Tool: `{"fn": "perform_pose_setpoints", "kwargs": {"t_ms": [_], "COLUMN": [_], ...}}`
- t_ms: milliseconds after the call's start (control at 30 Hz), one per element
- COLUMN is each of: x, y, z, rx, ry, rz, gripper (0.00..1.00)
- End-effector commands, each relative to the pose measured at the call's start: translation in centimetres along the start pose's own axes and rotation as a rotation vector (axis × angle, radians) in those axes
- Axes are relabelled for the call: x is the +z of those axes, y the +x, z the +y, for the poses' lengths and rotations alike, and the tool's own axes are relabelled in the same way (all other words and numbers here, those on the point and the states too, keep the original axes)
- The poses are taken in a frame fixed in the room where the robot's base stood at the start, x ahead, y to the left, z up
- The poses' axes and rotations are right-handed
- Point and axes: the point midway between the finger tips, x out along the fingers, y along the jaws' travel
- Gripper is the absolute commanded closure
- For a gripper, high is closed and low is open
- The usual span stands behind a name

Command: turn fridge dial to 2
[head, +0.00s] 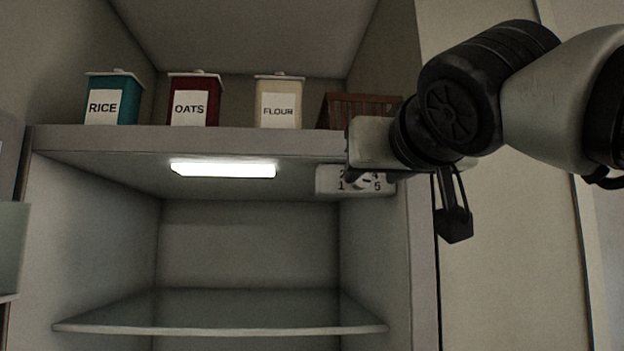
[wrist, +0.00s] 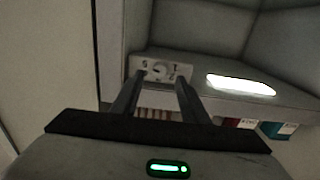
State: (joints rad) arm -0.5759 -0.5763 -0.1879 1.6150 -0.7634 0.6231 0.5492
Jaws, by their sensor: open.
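The fridge dial (head: 365,182) is a small round knob on a white panel (head: 326,184) under the upper shelf, at the right wall. In the head view the numbers 1 and 5 show beside it; my gripper hides part of the upper numbers. In the wrist view the dial (wrist: 158,71) appears upside down between the fingers. My gripper (wrist: 160,80) is open and empty, with one dark finger on each side of the dial. I cannot tell whether the fingertips touch it. The knob's exact setting is too small to read.
A lit lamp (head: 223,169) is left of the panel. RICE (head: 114,99), OATS (head: 194,100) and FLOUR (head: 279,101) tins and a brown slatted crate (head: 338,107) stand above. A glass shelf (head: 220,312) lies below; the space between is empty.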

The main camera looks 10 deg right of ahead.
Motion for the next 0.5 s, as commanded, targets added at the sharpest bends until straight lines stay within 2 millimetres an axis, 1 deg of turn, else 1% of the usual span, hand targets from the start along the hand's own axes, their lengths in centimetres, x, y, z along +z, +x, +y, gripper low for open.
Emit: {"fn": "perform_pose_setpoints", "kwargs": {"t_ms": [33, 200, 333, 500], "x": [-0.1, -0.1, 0.0, 0.0], "y": [1.1, 3.5, 4.5, 4.7], "z": [-0.1, -0.1, 0.0, 0.0], "rx": [-0.002, -0.001, -0.001, 0.000], "ry": [-0.001, 0.000, -0.001, 0.000], "rz": [-0.003, -0.001, -0.001, 0.001], "gripper": [0.59, 0.59, 0.59, 0.59]}}
